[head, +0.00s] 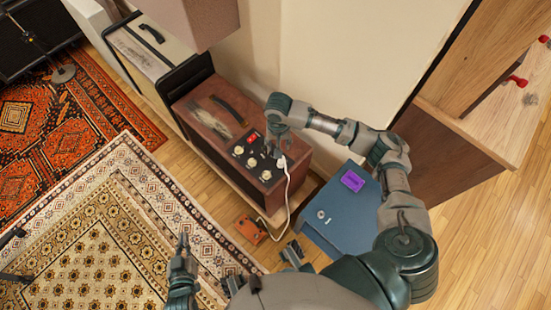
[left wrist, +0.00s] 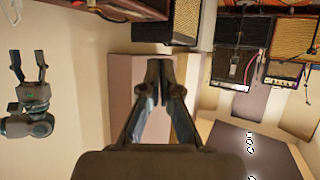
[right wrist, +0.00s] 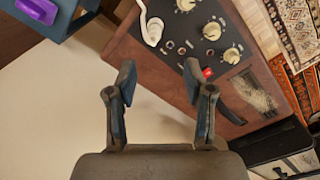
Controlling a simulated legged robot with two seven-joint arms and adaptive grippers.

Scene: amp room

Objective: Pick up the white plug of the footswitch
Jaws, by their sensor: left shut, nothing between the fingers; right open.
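The white plug (head: 282,162) sits at the right end of the control panel of the brown amp (head: 215,110), with its white cord running down to the orange footswitch (head: 250,229) on the floor. The plug also shows in the right wrist view (right wrist: 153,31), beyond the fingertips and apart from them. My right gripper (right wrist: 160,72) is open and empty over the amp top, close to the panel. In the head view it partly covers the panel. My left gripper (head: 184,240) is shut and empty, low over the rug; its closed fingers show in the left wrist view (left wrist: 160,70).
A blue box (head: 340,215) with a purple item (head: 353,180) stands right of the amp. A cream-topped amp (head: 150,50) stands at the amp's far left. A wooden cabinet (head: 460,150) is at the right. The patterned rug (head: 100,230) lies clear at left.

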